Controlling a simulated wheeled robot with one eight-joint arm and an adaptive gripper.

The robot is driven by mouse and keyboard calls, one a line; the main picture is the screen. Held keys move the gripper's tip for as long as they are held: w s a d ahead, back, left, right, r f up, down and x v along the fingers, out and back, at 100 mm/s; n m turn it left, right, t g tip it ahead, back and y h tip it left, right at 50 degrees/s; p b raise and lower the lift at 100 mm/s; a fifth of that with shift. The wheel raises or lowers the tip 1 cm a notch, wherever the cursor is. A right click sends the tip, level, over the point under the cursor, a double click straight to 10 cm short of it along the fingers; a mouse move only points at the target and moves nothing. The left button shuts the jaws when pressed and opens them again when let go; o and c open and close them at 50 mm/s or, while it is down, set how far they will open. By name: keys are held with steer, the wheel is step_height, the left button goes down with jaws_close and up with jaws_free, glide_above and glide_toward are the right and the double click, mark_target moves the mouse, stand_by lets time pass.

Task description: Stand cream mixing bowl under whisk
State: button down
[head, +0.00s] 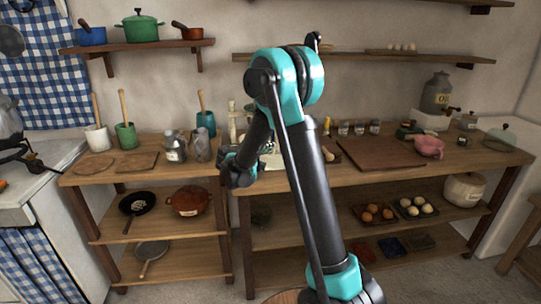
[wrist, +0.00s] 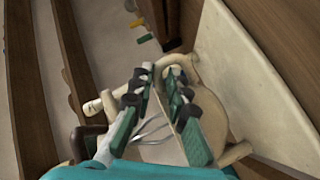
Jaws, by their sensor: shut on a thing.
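My gripper (wrist: 160,82) has its two dark-padded fingers close together. It is shut on what appears to be the cream mixing bowl, though the grasped part is mostly hidden between the fingers. A cream rounded surface (wrist: 213,98) shows just right of the fingers, and I take it for the bowl. Thin wire loops of a whisk (wrist: 152,131) show below and between the fingers. I cannot tell whether the bowl is under the whisk. In the head view my arm hides most of this spot, and my gripper (head: 238,170) is only partly visible at the counter.
Jars (head: 358,128) stand along the wall. A metal jug (head: 174,146) and a blue pot (head: 206,122) stand left of my arm.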

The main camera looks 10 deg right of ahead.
steer(key=shift+w+d+f, duration=0.2)
steer(key=shift+f, duration=0.3)
steer(key=shift+w+d+f, duration=0.15)
steer(key=shift+f, duration=0.3)
steer(key=shift+w+d+f, duration=0.2)
steer(key=shift+f, duration=0.6)
steer(key=shift+f, duration=0.1)
steer(key=c, duration=1.5)
jaws_free()
